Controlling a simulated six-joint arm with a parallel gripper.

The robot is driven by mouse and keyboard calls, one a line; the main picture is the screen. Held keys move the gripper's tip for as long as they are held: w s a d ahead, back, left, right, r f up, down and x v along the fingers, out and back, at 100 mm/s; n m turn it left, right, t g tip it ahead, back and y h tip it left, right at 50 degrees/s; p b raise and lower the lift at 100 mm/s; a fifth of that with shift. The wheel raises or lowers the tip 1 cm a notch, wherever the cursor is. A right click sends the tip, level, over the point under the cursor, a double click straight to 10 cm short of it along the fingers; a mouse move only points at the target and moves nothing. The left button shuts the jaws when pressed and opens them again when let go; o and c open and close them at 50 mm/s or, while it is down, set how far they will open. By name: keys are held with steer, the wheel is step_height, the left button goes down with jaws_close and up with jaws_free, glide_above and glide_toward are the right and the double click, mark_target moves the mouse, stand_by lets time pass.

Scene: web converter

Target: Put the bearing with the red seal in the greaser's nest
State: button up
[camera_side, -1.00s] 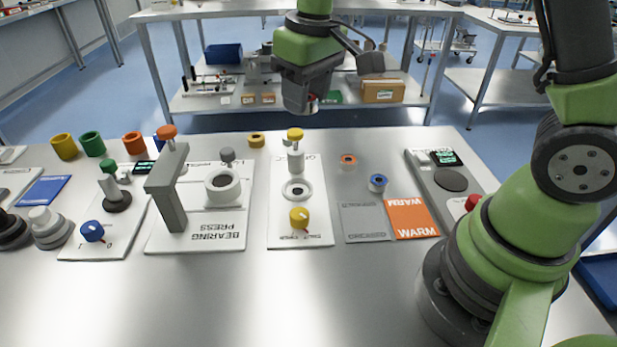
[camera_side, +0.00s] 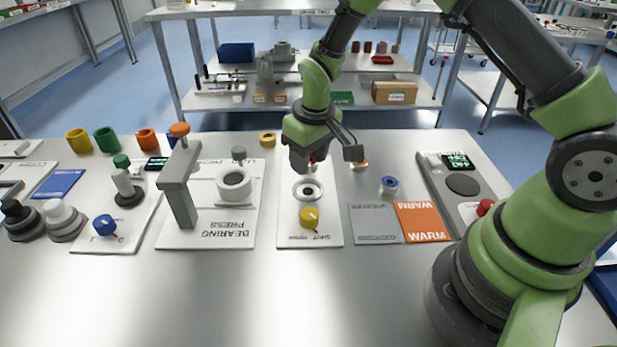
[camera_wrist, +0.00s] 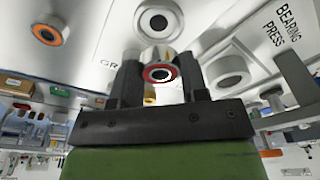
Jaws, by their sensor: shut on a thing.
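My gripper (camera_wrist: 162,82) is shut on the bearing with the red seal (camera_wrist: 157,73), a steel ring with its red face toward the wrist camera. In the side view my gripper (camera_side: 312,163) hangs above the greaser (camera_side: 287,233), a white plate with a yellow knob (camera_side: 309,217). The greaser's nest (camera_side: 297,193) is a pale ring with a dark centre, below and slightly in front of my gripper. It also shows beyond the held bearing in the wrist view (camera_wrist: 148,22), apart from it. My gripper hides the greaser's rear post.
An orange-sealed bearing (camera_side: 361,167) and a blue-sealed bearing (camera_side: 389,184) stand right of the greaser. The bearing press (camera_side: 178,190) stands to the left. Grey and orange WARM (camera_side: 421,221) pads lie at right. The front table is clear.

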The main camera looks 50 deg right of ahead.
mark_target(308, 191)
steer(key=shift+f, duration=2.3)
steer(key=shift+f, duration=0.55)
steer(key=shift+f, duration=0.1)
steer(key=o, duration=1)
steer(key=shift+d, duration=0.1)
